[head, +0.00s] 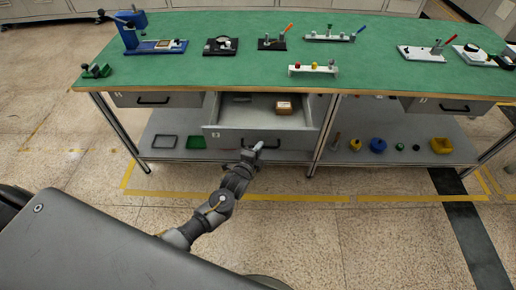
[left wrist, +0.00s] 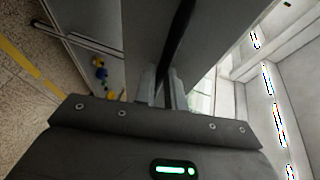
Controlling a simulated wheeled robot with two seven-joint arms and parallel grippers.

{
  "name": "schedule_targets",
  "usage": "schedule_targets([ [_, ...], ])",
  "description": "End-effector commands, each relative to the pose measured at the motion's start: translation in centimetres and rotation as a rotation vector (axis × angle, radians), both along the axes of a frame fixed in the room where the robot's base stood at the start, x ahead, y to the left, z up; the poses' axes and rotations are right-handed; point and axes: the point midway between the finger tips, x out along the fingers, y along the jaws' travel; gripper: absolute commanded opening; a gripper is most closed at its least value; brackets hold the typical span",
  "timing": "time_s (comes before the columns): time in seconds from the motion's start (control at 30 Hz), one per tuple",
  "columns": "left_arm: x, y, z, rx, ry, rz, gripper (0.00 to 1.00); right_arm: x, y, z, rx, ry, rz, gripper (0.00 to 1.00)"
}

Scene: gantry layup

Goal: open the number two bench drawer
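The middle bench drawer (head: 230,138) stands pulled out from under the green-topped bench. Its inside shows, with a small brown box (head: 284,107) at the right and a flat grey item at the left. The mark on its front is too small to read surely. My left gripper (head: 252,152) is at the dark handle (head: 285,147) of this drawer. In the left wrist view the handle bar (left wrist: 178,40) runs between the two fingers (left wrist: 164,95), which look closed around it. My right gripper is not in view.
A left drawer (head: 125,100) and a right drawer (head: 425,105) are shut. The green bench top (head: 250,70) carries several fixtures and tools. The lower shelf (head: 350,150) holds trays and small coloured parts. The floor in front, with yellow tape (head: 300,197), is clear.

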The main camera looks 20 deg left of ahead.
Motion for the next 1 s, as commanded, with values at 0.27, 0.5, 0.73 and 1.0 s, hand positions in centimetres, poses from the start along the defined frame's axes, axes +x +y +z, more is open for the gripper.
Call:
schedule_targets([
  [0.27, 0.0, 0.0, 0.0, 0.0, 0.001, 0.0, 0.33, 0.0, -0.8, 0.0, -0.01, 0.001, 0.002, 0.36],
  [0.5, -0.6, 0.1, 0.0, 0.0, 0.002, 0.0, 0.33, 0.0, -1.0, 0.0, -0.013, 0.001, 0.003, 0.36],
  [0.73, -4.5, 0.3, 0.7, 0.0, 0.002, -0.001, 0.33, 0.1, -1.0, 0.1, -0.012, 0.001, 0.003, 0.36],
  [1.0, -9.1, 0.7, 1.6, 0.0, 0.002, 0.0, 0.33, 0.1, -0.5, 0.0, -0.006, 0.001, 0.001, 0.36],
])
